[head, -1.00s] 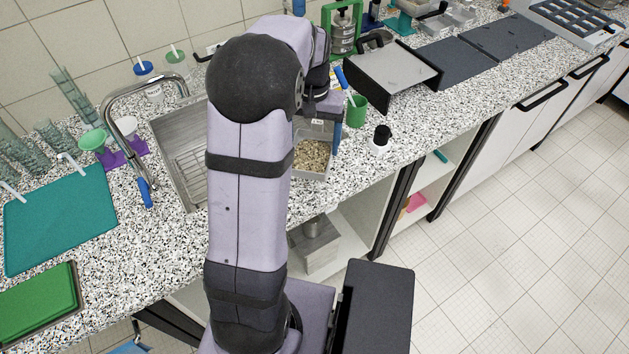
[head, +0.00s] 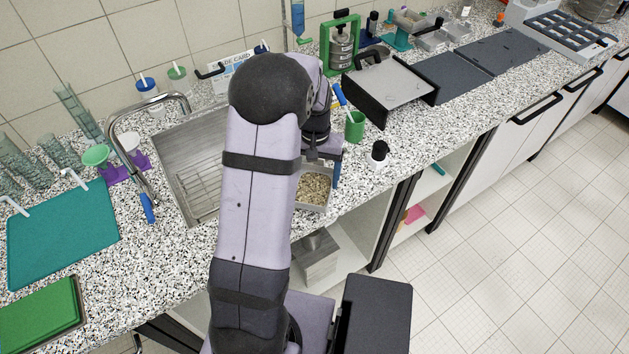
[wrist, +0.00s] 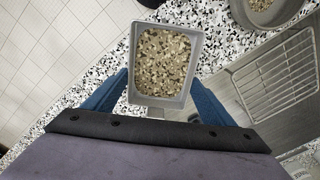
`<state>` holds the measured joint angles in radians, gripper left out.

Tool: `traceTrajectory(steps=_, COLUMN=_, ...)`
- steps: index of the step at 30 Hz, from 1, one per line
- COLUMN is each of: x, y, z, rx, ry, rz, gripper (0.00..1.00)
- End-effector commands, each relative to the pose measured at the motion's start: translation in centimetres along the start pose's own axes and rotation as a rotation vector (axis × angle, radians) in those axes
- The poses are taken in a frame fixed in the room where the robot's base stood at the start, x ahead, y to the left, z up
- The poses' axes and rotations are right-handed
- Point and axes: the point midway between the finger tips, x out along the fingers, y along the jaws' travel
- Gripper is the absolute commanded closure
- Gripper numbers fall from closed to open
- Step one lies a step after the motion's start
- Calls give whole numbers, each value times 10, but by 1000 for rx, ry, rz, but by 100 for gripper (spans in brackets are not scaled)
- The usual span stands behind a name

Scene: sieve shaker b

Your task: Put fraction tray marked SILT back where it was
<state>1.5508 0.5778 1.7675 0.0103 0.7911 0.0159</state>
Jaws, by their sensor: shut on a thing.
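A grey rectangular tray of coarse tan grains (wrist: 163,62) lies between my blue fingers in the wrist view; no SILT mark is readable. My gripper (wrist: 160,88) is shut on this tray. In the head view the tray (head: 314,190) shows right of my arm, by the counter's front edge. One blue finger of my gripper (head: 325,172) is visible there; my arm hides the other and part of the tray. I cannot tell whether the tray touches the counter.
The sink (head: 190,165) with a wire rack (wrist: 275,75) is beside my arm. A round pan with grains (wrist: 268,8) shows in the wrist view. A green cup (head: 354,127) and black-capped bottle (head: 378,155) stand to the right. Shelves lie under the counter.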

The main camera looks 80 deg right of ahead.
Motion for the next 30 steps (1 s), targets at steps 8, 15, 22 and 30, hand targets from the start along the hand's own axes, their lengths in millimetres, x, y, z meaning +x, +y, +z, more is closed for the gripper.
traceTrajectory(steps=8, x=29, y=0, z=1, rx=0, ry=-4, rz=0, gripper=49)
traceTrajectory(steps=15, x=32, y=0, z=0, rx=0, ry=0, rz=0, gripper=49)
traceTrajectory(steps=22, x=35, y=0, z=1, rx=0, ry=0, rz=0, gripper=18)
traceTrajectory(steps=30, x=34, y=0, z=1, rx=0, ry=-1, rz=0, gripper=4)
